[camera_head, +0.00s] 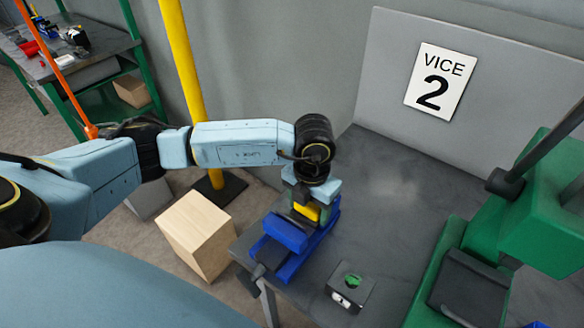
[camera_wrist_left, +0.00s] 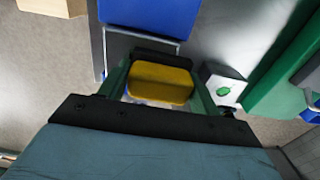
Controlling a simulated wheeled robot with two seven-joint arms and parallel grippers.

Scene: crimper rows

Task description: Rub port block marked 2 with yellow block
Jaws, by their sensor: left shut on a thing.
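My left gripper (camera_head: 307,205) is shut on the yellow block (camera_head: 309,211), above the blue fixture on the grey bench. In the left wrist view the yellow block (camera_wrist_left: 160,82) sits between the fingers of the left gripper (camera_wrist_left: 161,92). A small grey block (camera_head: 350,289) with a green spot on top and a pale round part on its side stands on the bench, apart from the gripper. It also shows in the left wrist view (camera_wrist_left: 224,84), right of the yellow block. I cannot read a number on it. My right gripper is not in view.
The blue fixture (camera_head: 285,233) is at the bench's left edge. A sign reading VICE 2 (camera_head: 441,80) is on the back panel. A green machine (camera_head: 545,215) stands at right. The grey bench (camera_head: 385,185) is clear behind the grey block. A wooden box (camera_head: 196,235) stands on the floor.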

